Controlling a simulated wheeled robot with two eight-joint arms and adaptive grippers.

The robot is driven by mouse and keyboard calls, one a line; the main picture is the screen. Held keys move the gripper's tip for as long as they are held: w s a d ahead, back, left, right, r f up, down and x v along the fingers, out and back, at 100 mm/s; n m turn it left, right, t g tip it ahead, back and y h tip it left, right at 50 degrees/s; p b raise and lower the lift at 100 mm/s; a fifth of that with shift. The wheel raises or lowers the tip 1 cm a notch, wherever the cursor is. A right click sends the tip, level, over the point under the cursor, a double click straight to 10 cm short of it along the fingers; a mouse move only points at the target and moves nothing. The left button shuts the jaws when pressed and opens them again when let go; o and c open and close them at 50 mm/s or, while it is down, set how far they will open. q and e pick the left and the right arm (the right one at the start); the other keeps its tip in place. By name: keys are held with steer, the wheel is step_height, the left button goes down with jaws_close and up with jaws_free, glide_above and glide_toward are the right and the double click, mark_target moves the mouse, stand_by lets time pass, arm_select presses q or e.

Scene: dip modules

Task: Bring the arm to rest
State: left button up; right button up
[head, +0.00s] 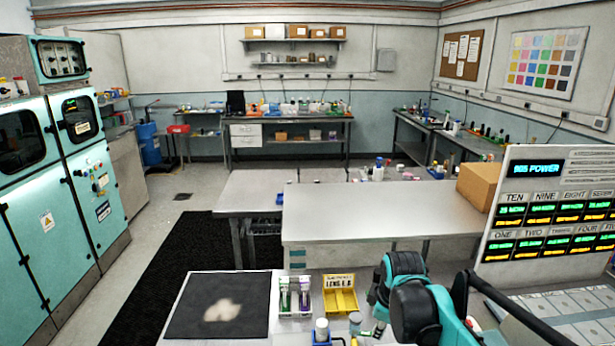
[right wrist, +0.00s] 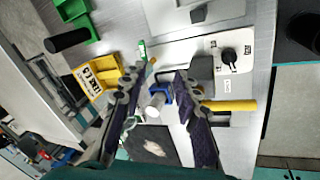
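My right arm (head: 412,300) is at the lower right of the head view, over the front bench. My right gripper (right wrist: 166,75) shows in the right wrist view with its two dark fingers apart and nothing held between them. Beyond the fingers, on the bench below, are a white bottle (right wrist: 155,105) and a blue holder (right wrist: 160,88). In the head view a white-capped bottle (head: 321,328) stands in a blue holder at the front edge of the picture. My left gripper is in neither view.
A yellow tray (head: 340,301) with a label and a rack of tubes (head: 294,296) stand beside a dark mat (head: 219,304) with a pale patch. A display panel (head: 545,215) and cardboard box (head: 478,186) are at right. The middle table (head: 370,215) is mostly clear.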

steer(key=s+f+m+t+b, duration=0.1)
steer(key=s+f+m, duration=0.2)
steer(key=s+m, duration=0.3)
steer(key=s+a+f+m+t+b, duration=0.1)
steer(key=s+m, duration=0.5)
steer(key=s, duration=0.8)
step_height(320, 180, down, 3)
steer(key=shift+r+m+t+b, duration=0.15)
steer(key=shift+m+t+b, duration=0.2)
steer(key=shift+t, duration=0.35)
